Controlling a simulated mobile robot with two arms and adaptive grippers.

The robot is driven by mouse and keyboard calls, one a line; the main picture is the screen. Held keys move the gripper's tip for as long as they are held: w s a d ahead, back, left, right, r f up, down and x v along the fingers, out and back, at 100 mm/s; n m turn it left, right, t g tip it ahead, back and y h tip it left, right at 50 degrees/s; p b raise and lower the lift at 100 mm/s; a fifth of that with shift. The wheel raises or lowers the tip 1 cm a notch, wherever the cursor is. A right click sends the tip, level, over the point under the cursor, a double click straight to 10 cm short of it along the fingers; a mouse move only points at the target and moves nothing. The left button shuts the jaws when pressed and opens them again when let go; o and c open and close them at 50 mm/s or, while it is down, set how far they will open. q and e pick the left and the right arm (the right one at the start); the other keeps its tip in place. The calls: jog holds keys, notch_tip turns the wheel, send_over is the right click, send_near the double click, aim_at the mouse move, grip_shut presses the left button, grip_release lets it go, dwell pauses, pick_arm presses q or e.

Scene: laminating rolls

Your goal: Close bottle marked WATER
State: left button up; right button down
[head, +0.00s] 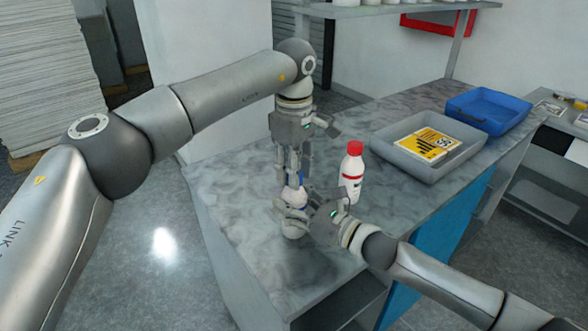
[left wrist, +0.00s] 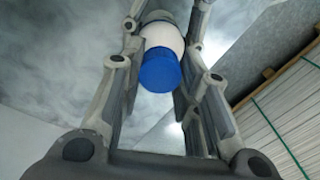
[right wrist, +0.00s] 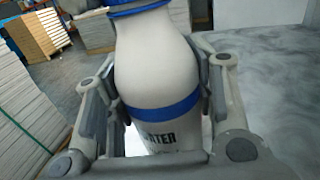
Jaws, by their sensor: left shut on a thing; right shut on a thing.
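The bottle marked WATER is white with a blue band and black lettering, and it stands between my grippers in the head view (head: 297,198). In the right wrist view the bottle (right wrist: 158,72) fills the middle, with the end of the word WATER readable. My right gripper (head: 298,208) is shut around its body. A blue cap (left wrist: 159,71) is at the bottle's top in the left wrist view. My left gripper (head: 296,177) points down from above, shut on the cap. Whether the cap is fully seated cannot be told.
A white bottle with a red cap (head: 351,172) stands just right of my grippers on the grey counter (head: 235,195). A grey tray (head: 390,153) with a yellow box and a blue tray (head: 505,107) are farther right. The counter's left part is clear.

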pick_arm(q)
jog(key=o, duration=1.1)
jog(key=shift+r, duration=2.25)
jog(key=n, duration=0.2)
jog(key=r+n, duration=0.1)
jog(key=n, duration=0.1)
jog(key=shift+n, duration=0.4)
jog(key=n, duration=0.2)
jog(key=r+n, duration=0.1)
jog(key=n, duration=0.1)
jog(key=shift+n, duration=0.3)
jog(key=n, duration=0.4)
jog(key=shift+r+n, duration=0.3)
jog(key=shift+r, duration=0.1)
jog(key=n, duration=0.4)
jog(key=shift+r, duration=0.35)
